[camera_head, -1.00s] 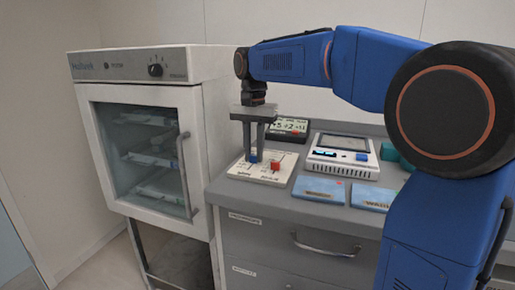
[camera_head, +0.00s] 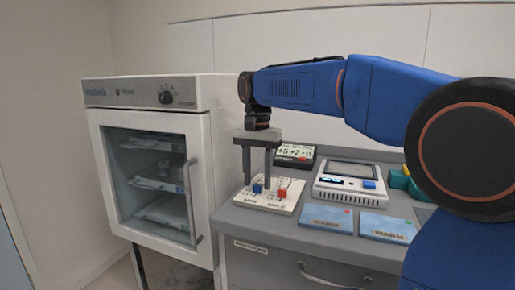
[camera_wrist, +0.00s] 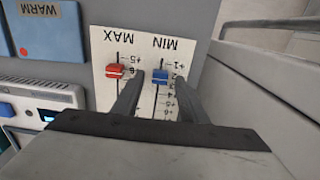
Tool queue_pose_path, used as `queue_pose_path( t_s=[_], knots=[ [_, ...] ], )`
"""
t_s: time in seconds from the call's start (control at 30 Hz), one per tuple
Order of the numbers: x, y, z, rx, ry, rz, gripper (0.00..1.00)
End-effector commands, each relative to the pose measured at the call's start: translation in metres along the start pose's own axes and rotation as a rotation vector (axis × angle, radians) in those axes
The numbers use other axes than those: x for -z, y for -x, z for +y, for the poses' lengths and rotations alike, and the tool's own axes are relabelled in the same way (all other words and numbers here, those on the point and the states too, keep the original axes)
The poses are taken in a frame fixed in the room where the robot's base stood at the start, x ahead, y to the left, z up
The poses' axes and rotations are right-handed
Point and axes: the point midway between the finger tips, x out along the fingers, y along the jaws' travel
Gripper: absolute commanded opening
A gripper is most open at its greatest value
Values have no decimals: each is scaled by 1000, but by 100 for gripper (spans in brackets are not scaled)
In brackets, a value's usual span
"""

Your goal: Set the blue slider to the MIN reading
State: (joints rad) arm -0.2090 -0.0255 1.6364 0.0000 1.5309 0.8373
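A white slider panel (camera_head: 284,205) lies on the counter. In the wrist view the panel (camera_wrist: 101,38) appears upside down, with MAX and MIN columns. The blue slider (camera_wrist: 160,76) stands in the MIN column near the 2 mark; it also shows in the head view (camera_head: 257,188). The red slider (camera_wrist: 116,71) is in the MAX column. My gripper (camera_wrist: 159,84) is low over the panel, its two fingers either side of the blue slider with gaps visible. A small display (camera_head: 294,152) behind shows digits, perhaps +6, +2 and +11.
A white device with a screen (camera_head: 327,194) stands right of the panel. Two blue cards (camera_head: 325,218) lie in front of it, and green blocks (camera_head: 397,181) sit farther right. A glass-door cabinet (camera_head: 202,150) stands left of the counter.

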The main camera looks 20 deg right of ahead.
Motion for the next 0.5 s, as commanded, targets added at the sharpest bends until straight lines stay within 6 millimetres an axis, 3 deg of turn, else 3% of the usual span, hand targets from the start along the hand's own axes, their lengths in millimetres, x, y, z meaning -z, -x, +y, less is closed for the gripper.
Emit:
queue_pose_path(
  t_s=[0.5],
  knots=[
    [1,100,-1,2,0,2,39]
  ],
)
